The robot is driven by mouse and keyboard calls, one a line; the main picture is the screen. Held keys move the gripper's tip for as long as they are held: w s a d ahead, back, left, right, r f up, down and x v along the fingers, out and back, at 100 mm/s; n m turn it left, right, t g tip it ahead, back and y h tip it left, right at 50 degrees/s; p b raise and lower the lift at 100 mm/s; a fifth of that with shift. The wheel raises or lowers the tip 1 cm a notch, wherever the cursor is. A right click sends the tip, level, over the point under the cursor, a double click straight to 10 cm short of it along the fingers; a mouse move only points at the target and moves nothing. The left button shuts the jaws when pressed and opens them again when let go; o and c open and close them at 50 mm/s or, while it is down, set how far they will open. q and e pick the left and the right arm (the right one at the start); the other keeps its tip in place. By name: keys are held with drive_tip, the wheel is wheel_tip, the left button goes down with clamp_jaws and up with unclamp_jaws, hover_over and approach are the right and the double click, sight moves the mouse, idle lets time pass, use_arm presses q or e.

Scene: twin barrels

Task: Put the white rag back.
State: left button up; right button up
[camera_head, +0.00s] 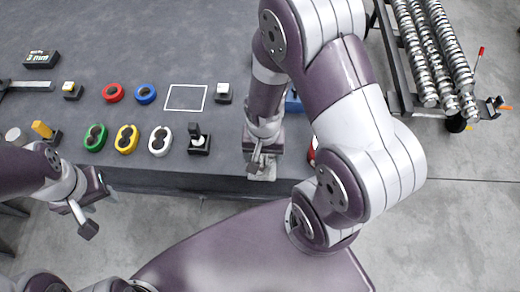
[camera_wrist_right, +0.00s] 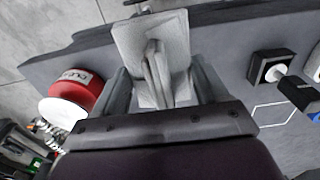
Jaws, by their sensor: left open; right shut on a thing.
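The white rag (camera_wrist_right: 180,38) is pinched between the fingers of my right gripper (camera_wrist_right: 160,92) in the right wrist view, its upper part spread flat and its middle bunched. In the head view the right gripper (camera_head: 261,160) is at the table's front edge, with the pale rag (camera_head: 262,176) below its fingertips. Whether the rag touches the table is not clear. My left gripper (camera_head: 92,208) is open and empty, off the table's front edge at the lower left.
The grey table (camera_head: 150,62) holds a white square outline (camera_head: 186,109), bare inside. Red (camera_head: 113,101) and blue rings, green, yellow and white double-hole pieces (camera_head: 160,151), and small black stands (camera_head: 199,152) surround it. A red tin (camera_wrist_right: 76,95) stands beside the right gripper.

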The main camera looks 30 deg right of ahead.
drive_tip(key=w+f, duration=0.1)
drive_tip(key=w, duration=0.1)
drive_tip(key=w+d+f, duration=0.1)
drive_tip(key=w, duration=0.1)
drive_tip(key=w+d+f, duration=0.1)
drive_tip(key=w+f, duration=0.1)
drive_tip(key=shift+w, duration=0.1)
wheel_tip(320, 180, down, 4)
drive_tip(key=shift+r+b, duration=0.1)
drive_tip(key=shift+b, duration=0.2)
drive_tip(key=shift+f, duration=0.2)
drive_tip(key=o, duration=1)
drive_tip(key=s+a+r+n, duration=0.1)
drive_tip(key=r+n, duration=0.1)
drive_tip(key=r, duration=0.4)
drive_tip(key=s+r+n+t, duration=0.1)
drive_tip(key=s+r+n, duration=0.1)
drive_tip(key=r, duration=0.5)
drive_tip(key=s+a+r+n+p, duration=0.1)
drive_tip(key=r+n, duration=0.1)
drive_tip(key=r, duration=0.5)
drive_tip(key=shift+s+a+n, duration=0.3)
drive_tip(key=shift+s, duration=0.05)
